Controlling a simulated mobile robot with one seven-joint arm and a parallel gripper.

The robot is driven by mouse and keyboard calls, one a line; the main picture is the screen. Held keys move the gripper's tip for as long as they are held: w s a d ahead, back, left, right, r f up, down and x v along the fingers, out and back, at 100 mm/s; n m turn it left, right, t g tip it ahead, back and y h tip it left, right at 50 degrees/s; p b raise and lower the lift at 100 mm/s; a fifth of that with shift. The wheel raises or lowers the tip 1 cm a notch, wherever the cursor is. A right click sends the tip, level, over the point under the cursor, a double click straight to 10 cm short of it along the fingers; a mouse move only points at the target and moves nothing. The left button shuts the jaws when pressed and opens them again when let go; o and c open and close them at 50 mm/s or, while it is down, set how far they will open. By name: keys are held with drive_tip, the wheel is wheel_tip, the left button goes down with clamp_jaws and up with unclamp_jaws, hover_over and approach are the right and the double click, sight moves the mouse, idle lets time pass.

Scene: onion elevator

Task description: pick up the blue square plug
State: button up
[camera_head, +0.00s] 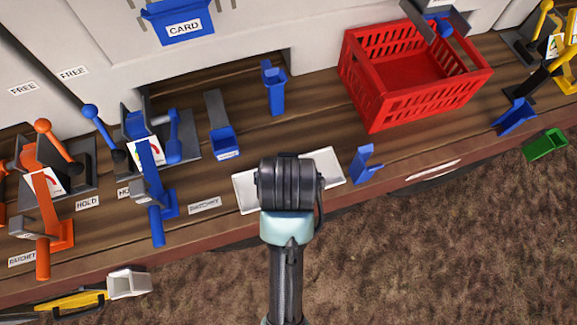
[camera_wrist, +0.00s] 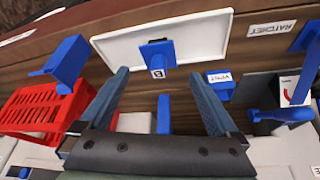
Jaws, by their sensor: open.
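A small blue block with a dark top and a white letter tag, which looks like the blue square plug (camera_wrist: 157,52), sits on the white tray (camera_wrist: 205,35) in the wrist view. My gripper (camera_wrist: 160,76) is open there, its two fingers apart and pointing toward the tray. The plug shows between and beyond the fingertips, not touched. In the head view my wrist covers the middle of the tray (camera_head: 331,166) and hides the plug; the fingers do not show clearly there.
A blue angled piece (camera_head: 365,164) stands right of the tray. A blue upright holder (camera_head: 274,92) and a red basket (camera_head: 382,108) stand behind. Blue levers (camera_head: 151,165) and orange levers (camera_head: 50,205) crowd the left. Bare wood shows right of the upright holder.

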drive_tip(key=shift+w+p+x, duration=0.15)
drive_tip(key=shift+p+x, duration=0.45)
drive_tip(key=shift+x, duration=1.7)
drive_tip(key=shift+w+p+x, duration=0.1)
drive_tip(key=shift+p+x, duration=0.45)
drive_tip(key=shift+x, duration=1.8)
drive_tip(key=shift+a+r, duration=0.1)
drive_tip(key=c, duration=1.2)
